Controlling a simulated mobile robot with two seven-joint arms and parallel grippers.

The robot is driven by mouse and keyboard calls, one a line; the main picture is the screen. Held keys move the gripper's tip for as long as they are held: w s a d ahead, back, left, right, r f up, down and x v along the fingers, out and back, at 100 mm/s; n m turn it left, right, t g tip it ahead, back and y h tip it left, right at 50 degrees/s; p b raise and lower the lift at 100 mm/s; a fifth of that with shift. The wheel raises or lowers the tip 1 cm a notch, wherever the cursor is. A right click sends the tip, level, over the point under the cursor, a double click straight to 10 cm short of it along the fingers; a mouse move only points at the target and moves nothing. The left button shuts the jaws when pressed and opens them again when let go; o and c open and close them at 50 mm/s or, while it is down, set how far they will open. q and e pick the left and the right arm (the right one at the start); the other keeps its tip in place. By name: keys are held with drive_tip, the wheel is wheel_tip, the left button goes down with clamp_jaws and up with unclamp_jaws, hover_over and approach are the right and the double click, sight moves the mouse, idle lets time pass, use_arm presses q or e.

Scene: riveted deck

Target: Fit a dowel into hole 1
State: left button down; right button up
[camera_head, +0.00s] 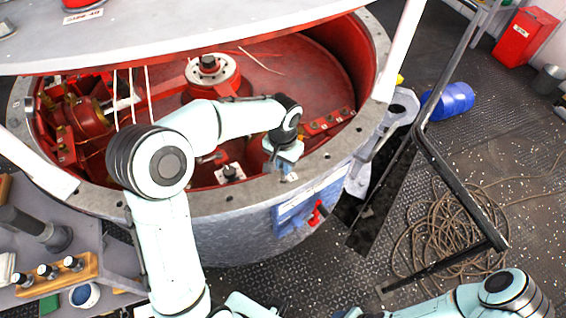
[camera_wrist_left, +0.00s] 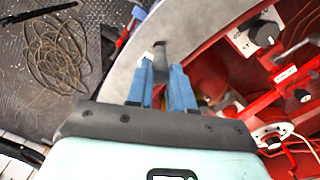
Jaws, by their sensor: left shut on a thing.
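My left gripper (camera_head: 286,167) points down over the near inner part of the round grey rim (camera_head: 350,160). In the left wrist view its two blue fingers (camera_wrist_left: 164,80) are shut on a dark dowel (camera_wrist_left: 161,52), which shows between and beyond the fingertips over the grey rim. The fingers partly hide it, and I cannot tell whether its end touches the rim. Small dark holes dot the rim in the head view; I cannot read which is hole 1. My right gripper is not in view, only part of my right arm at the lower right.
A wooden rack (camera_head: 52,279) with several dark pegs stands on a grey shelf at lower left. Red machinery (camera_head: 90,125) fills the round vessel. A coiled rope (camera_head: 450,235), a black railing (camera_head: 455,185) and a blue drum (camera_head: 449,101) are at right. A raised grey lid (camera_head: 190,35) overhangs the back.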

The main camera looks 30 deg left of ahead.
use_arm(q)
drive_tip(key=shift+f+b, duration=0.85)
drive_tip(key=shift+f, duration=0.75)
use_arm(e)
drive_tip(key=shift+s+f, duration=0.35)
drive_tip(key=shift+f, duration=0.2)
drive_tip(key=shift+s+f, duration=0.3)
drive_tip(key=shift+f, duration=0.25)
use_arm(q)
drive_tip(key=c, duration=0.9)
unclamp_jaws()
wheel_tip(320, 180, up, 14)
drive_tip(key=shift+f+p, duration=0.25)
drive_tip(key=shift+p, duration=0.55)
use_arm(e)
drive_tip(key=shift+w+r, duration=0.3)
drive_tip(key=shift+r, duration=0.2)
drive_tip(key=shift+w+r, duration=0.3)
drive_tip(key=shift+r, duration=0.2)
